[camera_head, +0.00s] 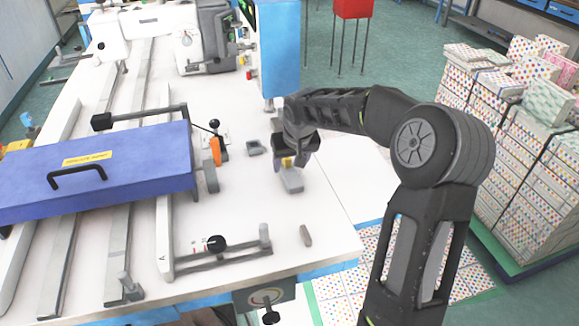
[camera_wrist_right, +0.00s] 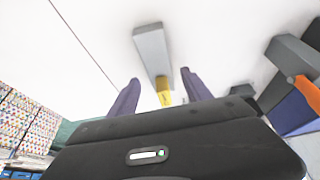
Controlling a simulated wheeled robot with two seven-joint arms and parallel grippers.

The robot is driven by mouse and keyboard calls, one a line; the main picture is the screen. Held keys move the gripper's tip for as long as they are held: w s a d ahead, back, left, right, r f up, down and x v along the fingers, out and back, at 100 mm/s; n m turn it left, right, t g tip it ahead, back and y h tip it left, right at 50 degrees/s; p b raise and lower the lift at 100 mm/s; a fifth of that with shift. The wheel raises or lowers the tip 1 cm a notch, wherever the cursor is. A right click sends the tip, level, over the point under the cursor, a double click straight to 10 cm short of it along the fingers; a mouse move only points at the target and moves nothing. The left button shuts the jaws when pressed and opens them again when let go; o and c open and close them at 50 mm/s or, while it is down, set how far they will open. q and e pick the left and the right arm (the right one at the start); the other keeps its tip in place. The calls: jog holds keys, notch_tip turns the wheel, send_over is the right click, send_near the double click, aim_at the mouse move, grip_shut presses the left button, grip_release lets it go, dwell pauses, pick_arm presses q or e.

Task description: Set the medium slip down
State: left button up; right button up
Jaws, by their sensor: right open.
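A grey bar-shaped slip with a yellow end, which I take for the medium slip (camera_head: 292,182), lies on the white table top (camera_head: 330,222). In the right wrist view the grey slip (camera_wrist_right: 152,48) lies ahead of the fingers, and its yellow end (camera_wrist_right: 164,92) shows in the gap between them. My right gripper (camera_head: 287,165) is open just over the yellow end. Its two purple fingers (camera_wrist_right: 158,88) stand apart with clear gaps on both sides. I cannot tell the exact height of the fingers above the table. My left gripper is not in view.
A small grey-green piece (camera_head: 256,148) lies left of the gripper. The blue machine plate (camera_head: 110,185) with a black handle fills the left. Stacked patterned boxes (camera_head: 520,150) stand at right.

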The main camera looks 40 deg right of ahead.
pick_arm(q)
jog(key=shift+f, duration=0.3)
pick_arm(e)
jog(key=v, duration=0.9)
jog(key=shift+r, duration=0.25)
jog(key=shift+s, duration=0.1)
